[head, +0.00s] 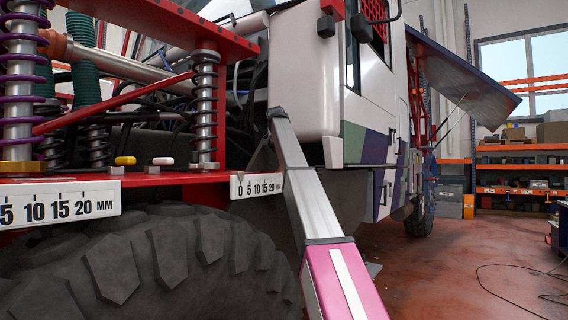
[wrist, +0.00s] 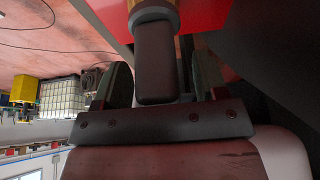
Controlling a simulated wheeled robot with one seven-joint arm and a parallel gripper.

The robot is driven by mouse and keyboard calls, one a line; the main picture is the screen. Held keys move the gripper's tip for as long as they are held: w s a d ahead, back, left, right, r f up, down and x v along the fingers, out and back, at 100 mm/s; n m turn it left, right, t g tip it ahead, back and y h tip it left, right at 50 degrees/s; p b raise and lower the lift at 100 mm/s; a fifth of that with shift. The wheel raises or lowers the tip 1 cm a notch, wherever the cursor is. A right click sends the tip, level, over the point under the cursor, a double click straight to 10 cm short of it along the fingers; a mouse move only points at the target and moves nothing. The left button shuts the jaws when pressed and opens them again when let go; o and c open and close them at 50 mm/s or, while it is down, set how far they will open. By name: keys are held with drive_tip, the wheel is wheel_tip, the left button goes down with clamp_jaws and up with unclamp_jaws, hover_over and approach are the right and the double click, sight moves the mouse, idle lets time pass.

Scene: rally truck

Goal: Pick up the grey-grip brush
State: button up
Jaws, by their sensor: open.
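In the wrist view my gripper (wrist: 158,64) is open, with one dark finger on each side. Between the fingers is a dark grey, rounded block (wrist: 154,58) with a tan or brass-coloured part at its top. It looks like the grey grip of the brush, seen close up; the rest of it is cut off by the frame edge. A gap shows between the block and the right finger; I cannot tell whether it touches the left one. In the head view I cannot make out my gripper or the grey-grip brush.
A red ledge (head: 60,190) on the truck carries a yellow-topped piece (head: 125,160) and a white-topped piece (head: 163,161). Coil springs (head: 205,105) rise behind it, and a large tyre (head: 150,265) sits below. The floor (head: 450,250) at right is mostly clear, with a cable.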

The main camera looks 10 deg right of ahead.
drive_tip(key=c, duration=1)
drive_tip(key=shift+r, duration=0.5)
wheel_tip(320, 180, up, 4)
drive_tip(key=shift+w+f, duration=0.1)
drive_tip(key=shift+f, duration=0.15)
drive_tip(key=a+r, duration=0.2)
drive_tip(key=a, duration=0.2)
drive_tip(key=s+a+r, duration=0.1)
drive_tip(key=a+r, duration=0.1)
drive_tip(key=a, duration=0.1)
drive_tip(key=s+a+r, duration=0.1)
drive_tip(key=a+r, duration=0.1)
drive_tip(key=a, duration=0.2)
drive_tip(key=shift+a+r, duration=0.3)
